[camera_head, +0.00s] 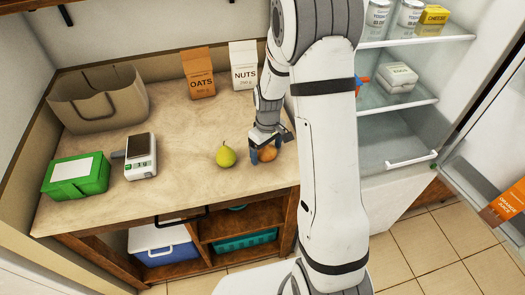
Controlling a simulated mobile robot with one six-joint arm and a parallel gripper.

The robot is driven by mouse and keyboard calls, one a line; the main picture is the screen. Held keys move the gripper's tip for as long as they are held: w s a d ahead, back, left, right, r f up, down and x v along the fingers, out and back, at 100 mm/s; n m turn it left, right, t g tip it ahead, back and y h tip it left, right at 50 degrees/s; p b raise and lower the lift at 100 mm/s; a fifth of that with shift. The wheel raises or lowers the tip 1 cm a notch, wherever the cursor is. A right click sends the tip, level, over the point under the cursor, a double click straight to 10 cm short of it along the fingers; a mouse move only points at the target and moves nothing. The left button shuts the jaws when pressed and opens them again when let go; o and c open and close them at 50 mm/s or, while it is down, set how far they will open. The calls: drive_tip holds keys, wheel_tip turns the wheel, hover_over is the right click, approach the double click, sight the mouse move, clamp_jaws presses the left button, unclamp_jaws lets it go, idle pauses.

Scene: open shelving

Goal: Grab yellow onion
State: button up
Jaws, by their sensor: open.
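The yellow onion (267,153) is a round orange-brown thing on the countertop, near its front right part. My gripper (264,150) points down over it from behind. Its fingers are open, with one at the onion's left side and the other near its right side. Part of the onion's top is hidden by the gripper. Whether the fingers touch it cannot be told.
A yellow-green pear (226,156) lies just left of my gripper. An oats carton (198,73) and a nuts carton (243,66) stand at the back. A kitchen scale (140,157), green box (75,178) and bag (98,99) fill the left. An open fridge (400,120) is on the right.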

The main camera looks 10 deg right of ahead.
drive_tip(key=c, duration=1.1)
drive_tip(key=shift+r, duration=0.1)
drive_tip(key=shift+c, duration=0.2)
